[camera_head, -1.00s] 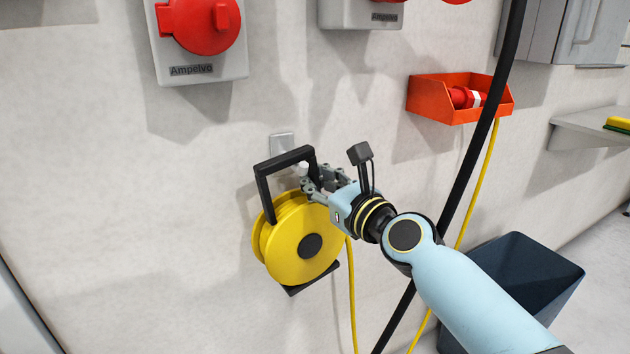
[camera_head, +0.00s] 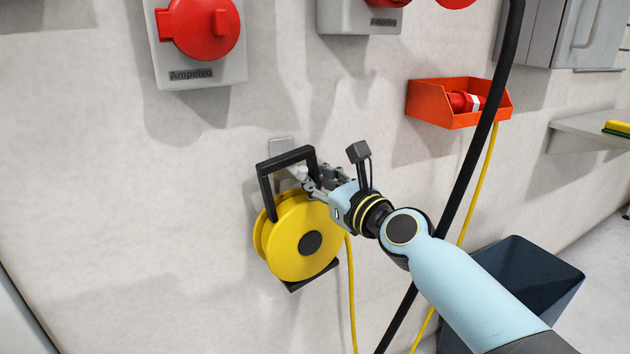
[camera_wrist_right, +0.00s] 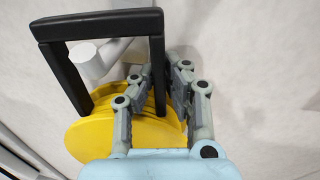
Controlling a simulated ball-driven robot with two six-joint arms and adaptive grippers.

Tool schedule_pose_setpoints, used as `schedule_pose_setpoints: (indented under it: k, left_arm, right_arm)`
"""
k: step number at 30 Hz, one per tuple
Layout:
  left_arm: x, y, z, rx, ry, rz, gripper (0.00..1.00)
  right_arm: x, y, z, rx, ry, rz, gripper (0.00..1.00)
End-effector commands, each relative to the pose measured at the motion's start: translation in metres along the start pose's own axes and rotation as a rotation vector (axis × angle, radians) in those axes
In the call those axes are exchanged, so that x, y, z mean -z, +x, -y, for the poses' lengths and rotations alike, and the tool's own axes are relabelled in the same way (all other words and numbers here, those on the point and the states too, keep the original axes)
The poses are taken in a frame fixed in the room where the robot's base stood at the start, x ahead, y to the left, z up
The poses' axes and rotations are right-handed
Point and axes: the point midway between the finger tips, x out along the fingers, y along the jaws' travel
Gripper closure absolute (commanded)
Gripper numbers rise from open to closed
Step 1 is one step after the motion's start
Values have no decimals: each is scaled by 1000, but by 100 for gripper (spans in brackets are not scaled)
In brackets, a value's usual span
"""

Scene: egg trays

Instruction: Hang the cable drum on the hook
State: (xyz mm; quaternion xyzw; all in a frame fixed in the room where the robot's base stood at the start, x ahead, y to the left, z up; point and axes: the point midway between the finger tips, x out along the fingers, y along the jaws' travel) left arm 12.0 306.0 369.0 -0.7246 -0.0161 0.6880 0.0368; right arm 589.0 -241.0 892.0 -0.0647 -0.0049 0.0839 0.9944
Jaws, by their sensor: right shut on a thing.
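The cable drum (camera_head: 290,240) is a yellow reel with a black frame handle (camera_head: 286,158), close in front of the wall. My right gripper (camera_head: 316,180) is shut on the right upright of the handle. The hook is a light grey peg on a wall plate (camera_head: 281,145); the handle's top bar partly covers it in the head view. In the right wrist view the hook (camera_wrist_right: 92,60) shows within the handle's opening, below the top bar; I cannot tell whether they touch. The drum (camera_wrist_right: 110,140) is partly hidden there by my right gripper (camera_wrist_right: 170,90). My left gripper is out of view.
Red sockets (camera_head: 204,28) are on the wall above. An orange box (camera_head: 435,105) with a red plug hangs to the right. A yellow cable (camera_head: 352,300) hangs below the drum. A thick black cable (camera_head: 470,165) crosses near my right arm. A dark bin (camera_head: 535,270) stands lower right.

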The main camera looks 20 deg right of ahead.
Motion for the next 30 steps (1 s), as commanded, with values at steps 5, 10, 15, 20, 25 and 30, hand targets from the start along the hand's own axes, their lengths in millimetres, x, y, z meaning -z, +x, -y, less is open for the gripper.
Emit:
schedule_pose_setpoints:
  k: [5, 10, 15, 20, 25, 30]
  left_arm:
    - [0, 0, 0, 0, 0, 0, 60]
    - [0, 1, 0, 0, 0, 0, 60]
    - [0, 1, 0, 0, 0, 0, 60]
    - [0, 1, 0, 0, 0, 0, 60]
    - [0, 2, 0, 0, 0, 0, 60]
    - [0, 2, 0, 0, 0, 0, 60]
  right_arm:
    - [-3, 3, 3, 2, 1, 6, 100]
    - [-3, 6, 5, 1, 1, 7, 100]
    - [-3, 9, 7, 1, 1, 7, 100]
    - [-3, 11, 9, 1, 1, 6, 100]
    - [-3, 13, 11, 2, 1, 6, 100]
    - [-3, 16, 13, 2, 0, 7, 100]
